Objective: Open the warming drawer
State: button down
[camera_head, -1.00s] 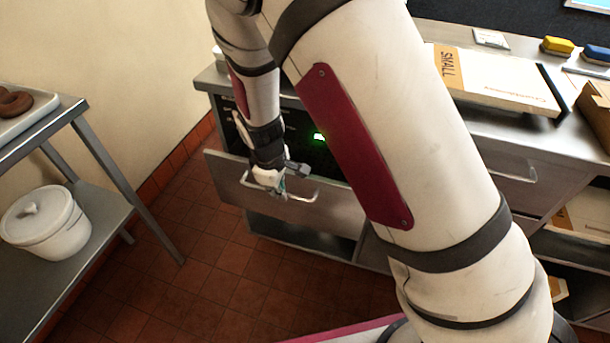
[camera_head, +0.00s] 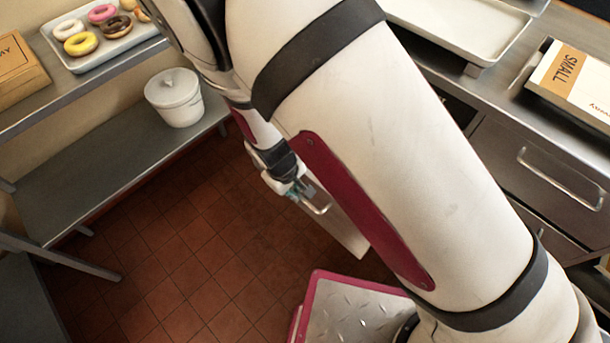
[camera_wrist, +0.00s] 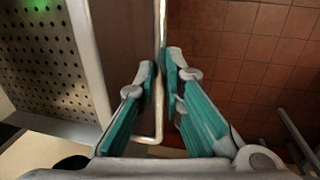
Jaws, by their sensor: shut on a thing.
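The warming drawer's steel front (camera_head: 346,228) shows in the head view below my arm, standing out over the floor. Its bar handle (camera_head: 323,209) is at my gripper (camera_head: 300,193). In the wrist view, the two teal-padded fingers of my gripper (camera_wrist: 161,78) are closed on the handle bar (camera_wrist: 160,35), one on each side. The drawer front's edge (camera_wrist: 90,55) lies left of the bar, with a perforated metal surface (camera_wrist: 45,60) and a green glow beyond it. My arm hides most of the drawer and its opening in the head view.
A steel rack at the left holds a donut tray (camera_head: 105,52) and a white lidded pot (camera_head: 175,97). The counter (camera_head: 520,105) with another handled drawer (camera_head: 545,175) is at the right.

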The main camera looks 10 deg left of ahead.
jog(key=shift+s+a, duration=0.15)
jog(key=shift+s, duration=0.15)
jog(key=c, duration=1.7)
grip_release()
jog(key=r, duration=0.4)
jog(key=s+r, duration=0.1)
jog(key=r, duration=0.2)
jog(key=s+a+r, duration=0.1)
jog(key=r, duration=0.3)
jog(key=shift+a+r, duration=0.1)
jog(key=shift+r, duration=0.25)
